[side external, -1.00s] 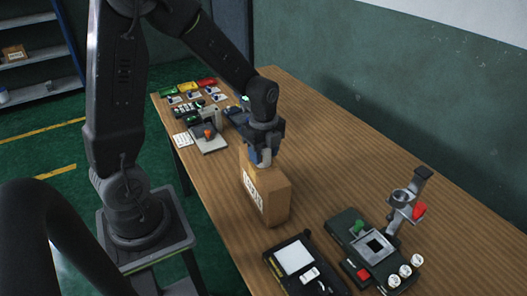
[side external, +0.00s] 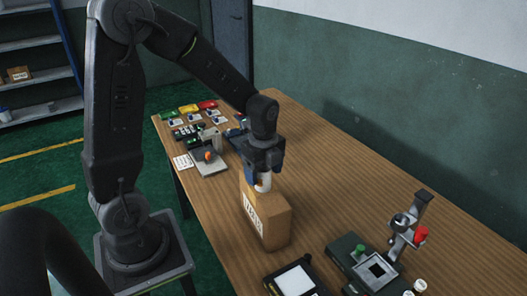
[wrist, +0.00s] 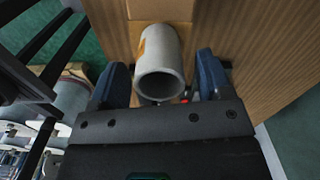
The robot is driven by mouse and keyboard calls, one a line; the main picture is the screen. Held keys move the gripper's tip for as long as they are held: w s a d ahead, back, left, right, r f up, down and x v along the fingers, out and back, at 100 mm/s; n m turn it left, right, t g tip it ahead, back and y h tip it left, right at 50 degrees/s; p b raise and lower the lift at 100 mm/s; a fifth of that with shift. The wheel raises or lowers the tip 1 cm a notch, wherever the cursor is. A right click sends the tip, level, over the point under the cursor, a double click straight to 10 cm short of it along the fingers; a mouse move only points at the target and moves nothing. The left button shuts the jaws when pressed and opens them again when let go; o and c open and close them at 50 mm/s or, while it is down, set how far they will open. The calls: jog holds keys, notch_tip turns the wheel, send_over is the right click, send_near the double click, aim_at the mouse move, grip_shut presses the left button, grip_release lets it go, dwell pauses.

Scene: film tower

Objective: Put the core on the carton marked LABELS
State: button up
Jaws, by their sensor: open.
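The core is a short pale tube (side external: 263,183) with an orange patch that shows in the wrist view (wrist: 166,62). It stands upright on top of a brown carton (side external: 277,225) on the bench. The carton has a white label on its front, and its lettering is too small to read for sure. My gripper (side external: 264,172) is open above the carton. Its blue fingers stand on either side of the core, with gaps showing in the wrist view. Part of the core's upper end is hidden by the gripper in the side view.
A dark device with a grey stand (side external: 402,225) and a light panel in a black case (side external: 296,280) lie at the near right. A grey weighing device (side external: 209,160) and coloured trays (side external: 188,109) are at the far left.

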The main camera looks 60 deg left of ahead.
notch_tip(320, 180, up, 10)
jog(key=s+d+r+n+t, duration=0.2)
jog(key=s+d+n, duration=0.2)
jog(key=s+n, duration=0.2)
jog(key=s+d+r+n+t, duration=0.3)
jog(key=s+n, duration=0.3)
jog(key=n, duration=0.4)
jog(key=shift+s+d+r+t, duration=0.15)
jog(key=shift+s+d+t, duration=0.2)
jog(key=shift+d, duration=0.55)
